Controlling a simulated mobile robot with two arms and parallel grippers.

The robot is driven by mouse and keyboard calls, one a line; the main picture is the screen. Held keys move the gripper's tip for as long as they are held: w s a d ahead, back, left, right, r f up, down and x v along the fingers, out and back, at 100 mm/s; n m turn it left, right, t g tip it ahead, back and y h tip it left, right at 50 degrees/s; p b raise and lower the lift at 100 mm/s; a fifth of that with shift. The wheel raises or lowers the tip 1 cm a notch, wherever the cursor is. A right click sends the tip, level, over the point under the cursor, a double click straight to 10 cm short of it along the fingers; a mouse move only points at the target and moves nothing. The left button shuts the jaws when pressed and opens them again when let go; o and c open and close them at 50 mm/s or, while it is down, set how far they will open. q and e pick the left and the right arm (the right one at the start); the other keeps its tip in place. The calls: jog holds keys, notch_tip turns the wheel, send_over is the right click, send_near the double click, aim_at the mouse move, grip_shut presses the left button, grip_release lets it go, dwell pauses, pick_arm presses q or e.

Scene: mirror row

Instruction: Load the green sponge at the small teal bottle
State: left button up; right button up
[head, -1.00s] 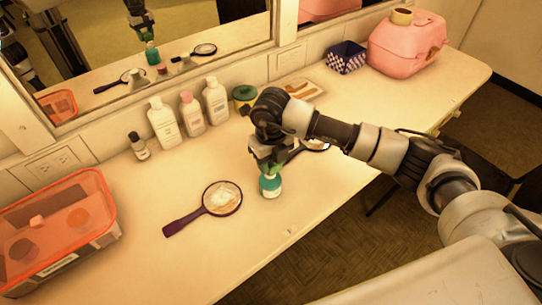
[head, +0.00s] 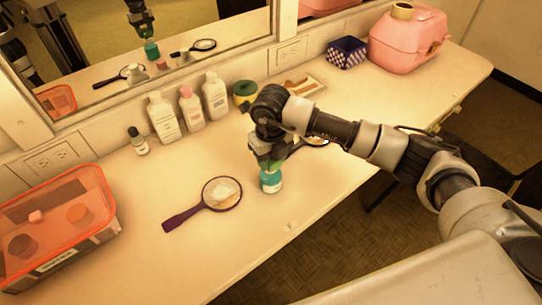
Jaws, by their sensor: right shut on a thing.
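The small teal bottle (head: 271,182) stands upright on the white counter (head: 255,240), directly below my right gripper (head: 268,163). My right gripper points down and is shut on the green sponge (head: 271,166), of which only a small green part shows between the fingers. The sponge is at the bottle's top; whether it touches cannot be told for sure. The gripper hides part of the bottle's top. My left gripper is not in view.
Several bottles (head: 163,118) and a green-yellow tub (head: 244,94) line the wall. An orange bin (head: 104,232) is at left, a pink case (head: 404,45) at far right.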

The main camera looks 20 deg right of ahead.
jog(key=shift+f+b, duration=0.45)
dwell(1.4)
jog(key=shift+r, duration=0.1)
jog(key=shift+r+p, duration=2.15)
jog(key=shift+r, duration=1.35)
jog(key=n, duration=0.1)
jog(key=s+n, duration=0.1)
jog(key=shift+d+r+n, duration=0.1)
jog(key=shift+d+n, duration=0.1)
jog(key=shift+n, duration=0.2)
jog(key=s+d+r+n, duration=0.1)
jog(key=s+n, duration=0.5)
jog(key=n, duration=0.9)
jog(key=s+d+r+n, duration=0.1)
jog(key=s+n, duration=0.5)
jog(key=n, duration=0.9)
jog(key=shift+s+d+r, duration=0.2)
jog(key=shift+s+d, duration=0.05)
jog(key=shift+d, duration=0.55)
